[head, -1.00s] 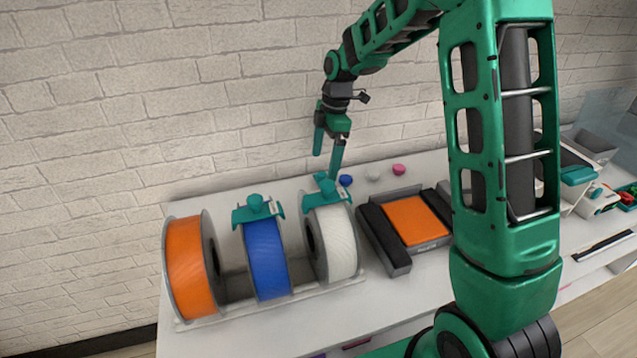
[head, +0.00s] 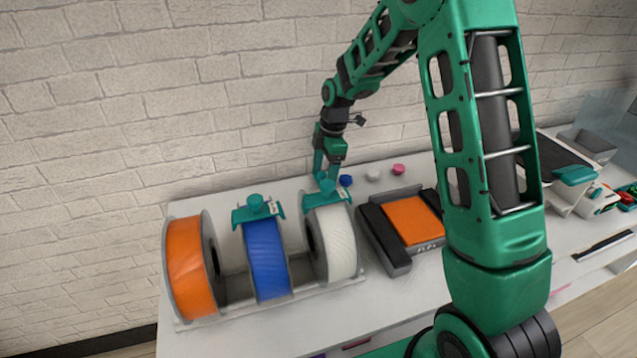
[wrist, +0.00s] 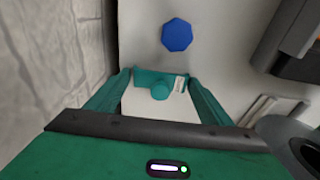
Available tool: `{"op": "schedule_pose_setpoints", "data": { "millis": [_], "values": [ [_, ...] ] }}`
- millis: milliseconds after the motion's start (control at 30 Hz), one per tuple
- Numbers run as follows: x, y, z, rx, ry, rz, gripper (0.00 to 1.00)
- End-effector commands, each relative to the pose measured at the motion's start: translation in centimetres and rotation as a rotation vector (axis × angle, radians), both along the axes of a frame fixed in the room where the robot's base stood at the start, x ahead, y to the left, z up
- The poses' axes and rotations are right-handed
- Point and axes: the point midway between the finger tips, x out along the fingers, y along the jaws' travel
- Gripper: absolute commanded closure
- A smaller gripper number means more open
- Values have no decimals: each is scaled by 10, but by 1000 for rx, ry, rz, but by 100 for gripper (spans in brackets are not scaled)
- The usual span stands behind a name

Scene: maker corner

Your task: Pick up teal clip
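One teal clip (head: 327,194) with a round knob sits on top of the white filament spool (head: 335,243), the rightmost spool. A similar teal clip (head: 258,209) sits on the blue spool (head: 266,258). A small white label is on the clip's right part. Part of the clip is hidden behind the fingers in the head view.
An orange spool (head: 190,268) stands at the left of the rack. A small blue piece (wrist: 177,35) lies just beyond the clip. White (head: 373,175) and pink (head: 398,169) pieces lie nearby. A dark device with an orange plate (head: 412,220) is right of the spools. A brick wall rises behind.

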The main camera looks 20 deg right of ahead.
Motion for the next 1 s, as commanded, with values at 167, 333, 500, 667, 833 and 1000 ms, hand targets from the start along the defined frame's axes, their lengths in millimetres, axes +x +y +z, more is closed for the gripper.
{"op": "schedule_pose_setpoints", "data": {
  "millis": [167,333,500,667,833,1000],
  "values": [
    [0,0,0,0,0,0,51],
    [0,0,0,0,0,0,51],
    [0,0,2,0,-1,0,51],
    [1,0,12,0,-3,0,51],
    [1,0,39,0,-6,-1,51],
    [-22,28,63,1,-4,5,51]
  ]
}}
